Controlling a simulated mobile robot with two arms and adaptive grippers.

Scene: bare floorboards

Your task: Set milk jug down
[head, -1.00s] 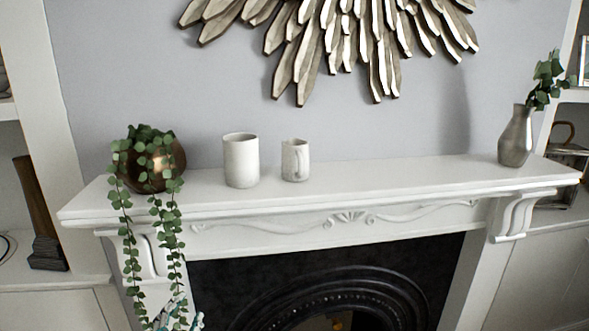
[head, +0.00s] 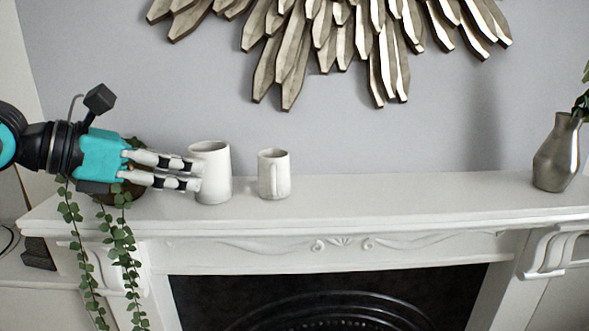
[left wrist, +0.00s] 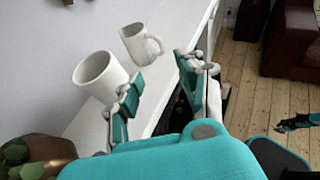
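Two white vessels stand upright on the mantelpiece (head: 400,195): a larger white vessel (head: 215,180) and a smaller white jug with a handle (head: 274,175). I cannot tell for sure which is the milk jug. My left gripper (head: 195,174) reaches in from the left, its fingertips overlapping the larger vessel's left side in the head view. In the left wrist view the fingers (left wrist: 158,85) are spread with nothing between them. The larger vessel (left wrist: 99,76) lies beyond the left finger, and the smaller jug (left wrist: 142,44) is farther off. My right gripper (left wrist: 292,124) shows small at the right edge.
A trailing plant in a copper pot (head: 122,192) is partly hidden behind my left gripper. A silver vase (head: 558,155) stands at the mantel's right end. Free mantel top lies between the jug and vase. A fireplace (head: 330,300) opens below; floorboards (left wrist: 245,100) show in the wrist view.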

